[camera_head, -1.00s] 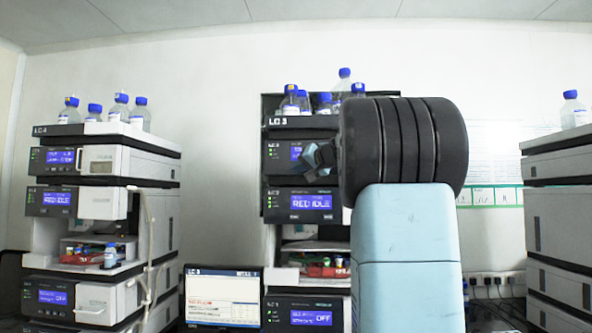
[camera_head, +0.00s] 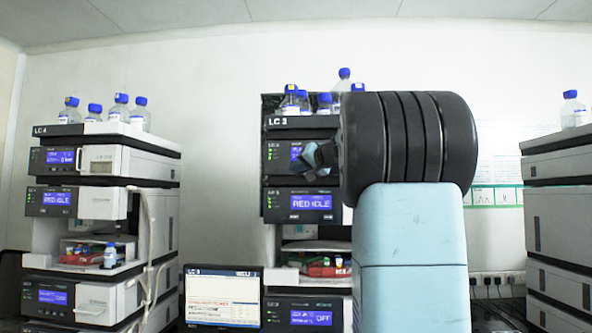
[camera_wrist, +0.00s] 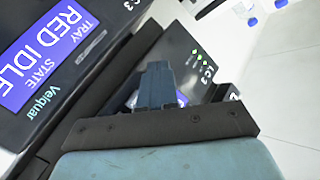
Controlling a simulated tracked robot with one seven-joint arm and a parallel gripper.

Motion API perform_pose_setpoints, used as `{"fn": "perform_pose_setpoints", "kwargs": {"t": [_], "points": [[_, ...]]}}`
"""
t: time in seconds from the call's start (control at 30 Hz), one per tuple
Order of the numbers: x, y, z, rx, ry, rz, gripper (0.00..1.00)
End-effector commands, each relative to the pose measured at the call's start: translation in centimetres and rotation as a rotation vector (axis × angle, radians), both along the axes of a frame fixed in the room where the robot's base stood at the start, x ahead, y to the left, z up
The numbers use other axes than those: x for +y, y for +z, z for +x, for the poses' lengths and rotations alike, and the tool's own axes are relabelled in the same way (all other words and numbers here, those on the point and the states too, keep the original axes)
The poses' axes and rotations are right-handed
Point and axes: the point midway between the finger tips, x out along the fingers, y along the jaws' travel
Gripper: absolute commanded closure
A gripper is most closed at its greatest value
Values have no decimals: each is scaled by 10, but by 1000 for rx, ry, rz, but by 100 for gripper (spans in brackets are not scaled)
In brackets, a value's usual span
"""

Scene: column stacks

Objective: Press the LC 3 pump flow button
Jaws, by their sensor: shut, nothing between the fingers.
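The LC 3 stack (camera_head: 300,122) stands in the middle of the head view. Its top module (camera_head: 275,152), just under the LC 3 label, has a dark front with a blue display and green lights; the display is partly covered by my gripper (camera_head: 318,160). In the wrist view the same dark panel (camera_wrist: 178,42) shows the LC 3 label and green lights, turned sideways. My gripper (camera_wrist: 157,85) is shut and empty in front of that panel, hiding most of its display. I cannot tell whether the tips touch it. No flow button is visible; that part of the panel is hidden.
Below is the module with the "RED IDLE" display (camera_head: 312,202), close beside my gripper in the wrist view (camera_wrist: 45,45). Bottles (camera_head: 290,100) stand on the stack. The LC 4 stack (camera_head: 100,160) and a monitor (camera_head: 222,297) are to the left; another stack (camera_head: 555,200) is right.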

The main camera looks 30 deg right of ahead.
Motion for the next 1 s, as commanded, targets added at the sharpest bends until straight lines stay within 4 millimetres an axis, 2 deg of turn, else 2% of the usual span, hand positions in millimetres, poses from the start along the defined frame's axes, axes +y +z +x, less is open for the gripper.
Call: {"fn": "perform_pose_setpoints", "kwargs": {"t": [0.37, 1.0], "points": [[2, 1, -3, -1, 0, -1, 100], [28, 0, -41, 0, 0, -1, 100]]}}
